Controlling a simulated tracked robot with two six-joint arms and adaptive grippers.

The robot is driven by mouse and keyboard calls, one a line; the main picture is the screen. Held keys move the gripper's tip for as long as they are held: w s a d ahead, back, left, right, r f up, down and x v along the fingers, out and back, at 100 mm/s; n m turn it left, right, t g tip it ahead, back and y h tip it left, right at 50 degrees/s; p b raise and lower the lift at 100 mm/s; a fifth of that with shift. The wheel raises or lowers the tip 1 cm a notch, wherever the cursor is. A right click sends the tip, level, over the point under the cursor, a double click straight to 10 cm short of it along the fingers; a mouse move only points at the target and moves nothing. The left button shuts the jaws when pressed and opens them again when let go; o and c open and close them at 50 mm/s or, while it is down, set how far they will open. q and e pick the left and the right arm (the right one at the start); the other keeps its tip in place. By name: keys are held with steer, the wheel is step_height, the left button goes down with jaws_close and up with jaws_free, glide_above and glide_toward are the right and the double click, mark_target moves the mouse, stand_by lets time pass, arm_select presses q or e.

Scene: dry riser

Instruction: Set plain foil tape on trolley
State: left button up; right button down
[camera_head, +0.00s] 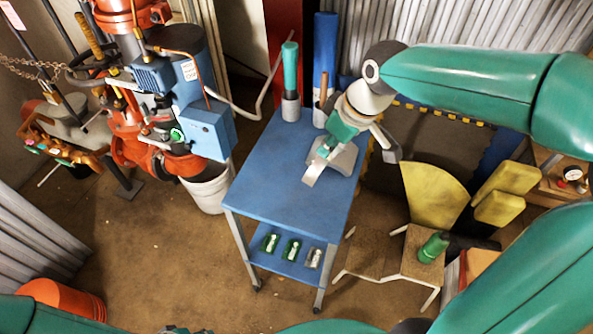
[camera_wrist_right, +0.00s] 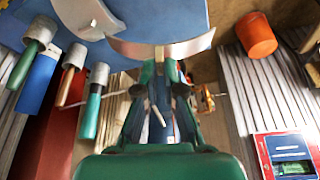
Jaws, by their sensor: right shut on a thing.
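The blue trolley (camera_head: 275,185) stands in the middle of the head view, its top mostly bare. My right gripper (camera_head: 326,150) is over the right part of that top, shut on the silver foil tape (camera_head: 345,160), whose loose strip points toward the front. The right wrist view shows the tape's bright strip (camera_wrist_right: 185,47) across the fingertips (camera_wrist_right: 160,62), with the trolley top (camera_wrist_right: 185,15) behind. I cannot tell whether the tape touches the top. Whether the tape is plain or printed is not clear. My left gripper does not show.
Grey holders with handled tools, one with a green grip (camera_head: 290,70), line the trolley's back edge. Several small packs (camera_head: 291,249) lie on its lower shelf. Red pipework with a blue box (camera_head: 208,130) stands left; a chair with a green bottle (camera_head: 433,247) stands right.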

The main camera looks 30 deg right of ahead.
steer(key=shift+w+d+r+m, duration=0.1)
steer(key=shift+w+r+m, duration=0.15)
steer(key=shift+r, duration=0.3)
step_height(320, 180, down, 20)
steer(key=shift+r+b, duration=0.25)
steer(key=shift+b, duration=0.9)
steer(key=shift+s, duration=0.1)
steer(key=c, duration=1.3)
jaws_free()
steer(key=shift+r, duration=0.15)
